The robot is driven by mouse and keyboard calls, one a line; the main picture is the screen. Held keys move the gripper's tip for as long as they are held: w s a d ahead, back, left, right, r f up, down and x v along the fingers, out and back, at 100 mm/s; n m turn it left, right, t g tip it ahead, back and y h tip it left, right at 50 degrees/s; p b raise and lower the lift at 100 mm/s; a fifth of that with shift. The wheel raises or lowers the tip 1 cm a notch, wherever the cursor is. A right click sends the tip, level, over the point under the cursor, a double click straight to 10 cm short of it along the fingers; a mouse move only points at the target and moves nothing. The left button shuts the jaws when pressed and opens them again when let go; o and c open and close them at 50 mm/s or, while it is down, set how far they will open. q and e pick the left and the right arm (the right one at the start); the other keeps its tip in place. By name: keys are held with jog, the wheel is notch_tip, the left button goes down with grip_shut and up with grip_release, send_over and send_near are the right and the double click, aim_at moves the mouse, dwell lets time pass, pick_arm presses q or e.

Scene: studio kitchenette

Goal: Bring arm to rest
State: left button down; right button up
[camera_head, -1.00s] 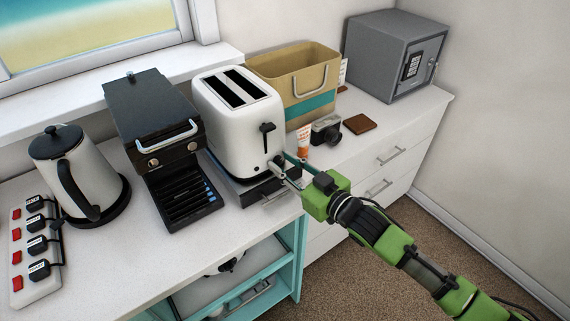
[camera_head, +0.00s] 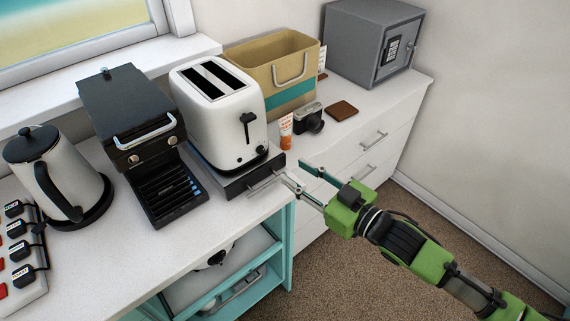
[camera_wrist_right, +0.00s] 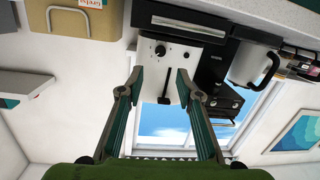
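My right gripper (camera_head: 296,177) is at the end of my green right arm (camera_head: 410,245), in front of the counter edge and just right of the toaster's dark tray. Its two fingers are spread apart with nothing between them. In the right wrist view the gripper (camera_wrist_right: 166,82) also shows parted fingers, with the white toaster (camera_wrist_right: 173,55) beyond them. The picture there is upside down. My left gripper is not in view.
The white toaster (camera_head: 215,110), a coffee machine (camera_head: 140,130) and a kettle (camera_head: 58,180) stand on the counter. An orange-white tube (camera_head: 286,132), a camera (camera_head: 309,118), a brown wallet (camera_head: 342,109), a tan bin (camera_head: 270,65) and a grey safe (camera_head: 373,42) are behind. Floor (camera_head: 360,285) is clear.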

jog(key=shift+s+d+r, duration=0.1)
jog(key=shift+s+d, duration=0.3)
jog(key=shift+s, duration=0.1)
